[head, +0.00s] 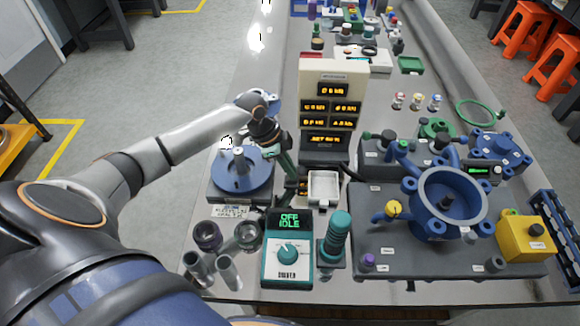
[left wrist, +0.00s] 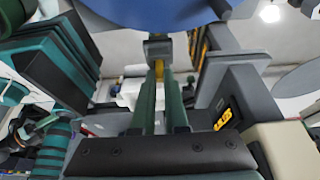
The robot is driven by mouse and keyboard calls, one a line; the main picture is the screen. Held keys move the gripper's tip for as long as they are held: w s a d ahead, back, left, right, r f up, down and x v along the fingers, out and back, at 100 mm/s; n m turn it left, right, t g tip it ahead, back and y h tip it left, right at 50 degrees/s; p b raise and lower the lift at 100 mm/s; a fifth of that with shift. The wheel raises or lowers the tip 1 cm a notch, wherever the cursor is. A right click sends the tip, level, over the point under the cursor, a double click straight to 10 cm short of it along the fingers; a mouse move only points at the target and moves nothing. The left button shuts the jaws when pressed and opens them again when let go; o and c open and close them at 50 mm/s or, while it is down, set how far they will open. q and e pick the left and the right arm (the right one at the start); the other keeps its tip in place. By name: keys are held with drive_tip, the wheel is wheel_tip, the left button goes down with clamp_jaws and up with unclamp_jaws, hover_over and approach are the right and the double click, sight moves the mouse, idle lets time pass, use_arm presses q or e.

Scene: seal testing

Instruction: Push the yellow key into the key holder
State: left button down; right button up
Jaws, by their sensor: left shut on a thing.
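My left gripper (head: 291,182) reaches down beside the white square tray in the head view. In the left wrist view its two green fingers (left wrist: 160,92) are closed around a narrow yellow piece, which looks like the yellow key (left wrist: 159,68). Just beyond the fingertips is a dark grey block (left wrist: 158,48), which may be the key holder. The yellow piece shows between the fingertips and close to this block. I cannot tell whether it is inside it. In the head view the key is hidden by my gripper. My right gripper is not in view.
A white tray (head: 324,186) stands right of my gripper, and a blue round platform (head: 241,171) left of it. A teal meter (head: 287,256) reading OFF IDLE is in front. A beige display tower (head: 331,95) stands behind. A grey block with an orange readout (left wrist: 223,117) is close by.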

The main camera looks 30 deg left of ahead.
use_arm(q)
drive_tip(key=shift+f, duration=0.1)
idle(0.6)
drive_tip(key=c, duration=0.9)
unclamp_jaws()
drive_tip(key=shift+o, duration=0.2)
wheel_tip(320, 180, up, 6)
drive_tip(key=p, duration=0.7)
drive_tip(key=shift+r, duration=0.25)
drive_tip(key=shift+r+p, duration=0.75)
drive_tip(key=shift+r, duration=0.6)
